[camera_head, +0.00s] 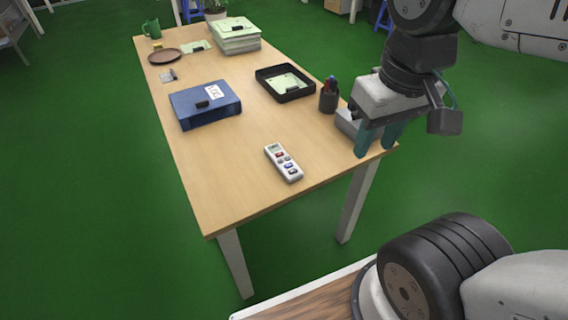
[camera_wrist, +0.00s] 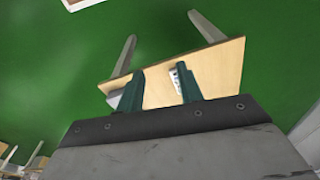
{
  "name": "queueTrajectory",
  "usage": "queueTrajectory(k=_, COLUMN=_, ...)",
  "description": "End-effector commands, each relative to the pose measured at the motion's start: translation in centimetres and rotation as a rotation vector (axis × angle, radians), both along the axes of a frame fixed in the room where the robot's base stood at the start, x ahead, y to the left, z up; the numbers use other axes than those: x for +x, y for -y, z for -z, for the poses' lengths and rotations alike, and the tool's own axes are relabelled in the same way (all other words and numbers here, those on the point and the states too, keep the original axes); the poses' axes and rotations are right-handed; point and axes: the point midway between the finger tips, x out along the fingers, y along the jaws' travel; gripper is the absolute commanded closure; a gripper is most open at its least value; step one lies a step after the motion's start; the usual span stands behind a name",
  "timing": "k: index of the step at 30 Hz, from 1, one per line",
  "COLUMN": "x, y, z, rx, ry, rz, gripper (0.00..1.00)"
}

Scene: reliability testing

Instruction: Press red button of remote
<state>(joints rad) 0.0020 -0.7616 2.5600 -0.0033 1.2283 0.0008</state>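The remote (camera_head: 283,163) is white and lies flat on the wooden table (camera_head: 220,190) near its front edge. Its small red button (camera_head: 280,155) shows on the upper face, with blue buttons below it. My gripper (camera_head: 377,146) has two teal fingers pointing down, over the table's right front corner, to the right of the remote and apart from it. In the wrist view, my gripper (camera_wrist: 159,71) is open, with nothing between the fingers. A pale piece, apparently the remote (camera_wrist: 174,78), shows there partly hidden by the right finger; its red button cannot be made out.
A grey box (camera_head: 347,122) stands on the table behind my fingers. A dark pen cup (camera_head: 329,100), a black tray (camera_head: 262,80) and a blue binder (camera_head: 205,110) stand beyond the remote. The tabletop around the remote is clear.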

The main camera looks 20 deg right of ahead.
Motion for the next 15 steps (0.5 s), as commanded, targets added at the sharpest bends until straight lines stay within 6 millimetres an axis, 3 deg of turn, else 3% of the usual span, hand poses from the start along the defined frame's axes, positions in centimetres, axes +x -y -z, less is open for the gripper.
queueTrajectory(k=4, x=0.00, y=0.00, z=0.00, rx=0.000, ry=0.000, rz=0.000, gripper=0.64)
queueTrajectory(k=8, x=0.00, y=0.00, z=0.00, rx=0.000, ry=0.000, rz=0.000, gripper=1.00)
queueTrajectory(k=15, x=0.00, y=0.00, z=0.00, rx=0.000, ry=0.000, rz=0.000, gripper=1.00)
